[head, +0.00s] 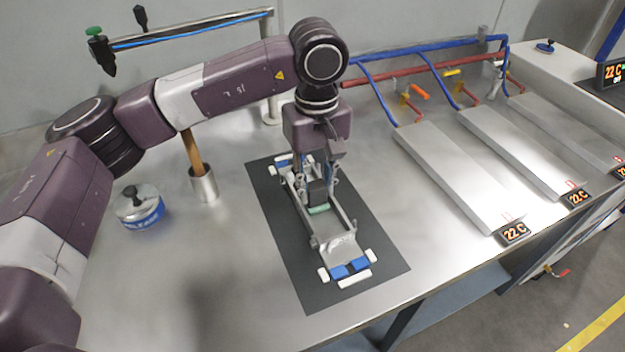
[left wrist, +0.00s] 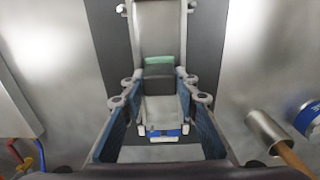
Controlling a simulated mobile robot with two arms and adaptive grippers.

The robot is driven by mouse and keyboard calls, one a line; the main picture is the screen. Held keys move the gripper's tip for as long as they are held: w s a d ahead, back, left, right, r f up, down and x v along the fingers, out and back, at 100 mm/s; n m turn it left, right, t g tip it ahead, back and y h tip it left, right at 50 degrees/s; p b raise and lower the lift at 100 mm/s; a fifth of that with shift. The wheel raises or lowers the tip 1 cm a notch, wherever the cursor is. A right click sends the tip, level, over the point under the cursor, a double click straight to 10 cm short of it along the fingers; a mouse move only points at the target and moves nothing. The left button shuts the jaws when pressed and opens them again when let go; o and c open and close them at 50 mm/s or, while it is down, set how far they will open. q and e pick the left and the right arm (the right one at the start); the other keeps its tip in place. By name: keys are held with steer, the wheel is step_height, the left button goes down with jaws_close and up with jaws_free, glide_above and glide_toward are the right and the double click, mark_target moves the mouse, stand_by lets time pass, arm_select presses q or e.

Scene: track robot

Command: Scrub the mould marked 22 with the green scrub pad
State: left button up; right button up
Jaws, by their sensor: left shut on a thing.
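In the left wrist view the pad (left wrist: 159,67) sits between the fingers. My right gripper is out of view.
A steel cup (head: 204,186) with a wooden handle and a blue-labelled, knobbed tin (head: 140,207) stand left of the mat. To the right, sloping metal plates (head: 455,180) with red and blue pipes bear displays (head: 515,233) reading 22 C. The front-left table is clear.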

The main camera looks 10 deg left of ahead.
arm_select(q)
steer(key=shift+s, duration=0.15)
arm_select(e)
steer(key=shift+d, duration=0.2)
arm_select(q)
steer(key=shift+d+r+p, duration=0.1)
steer(key=shift+r+p, duration=1.3)
steer(key=shift+r, duration=1.2)
steer(key=shift+r+p, duration=0.75)
steer(key=shift+r, duration=0.65)
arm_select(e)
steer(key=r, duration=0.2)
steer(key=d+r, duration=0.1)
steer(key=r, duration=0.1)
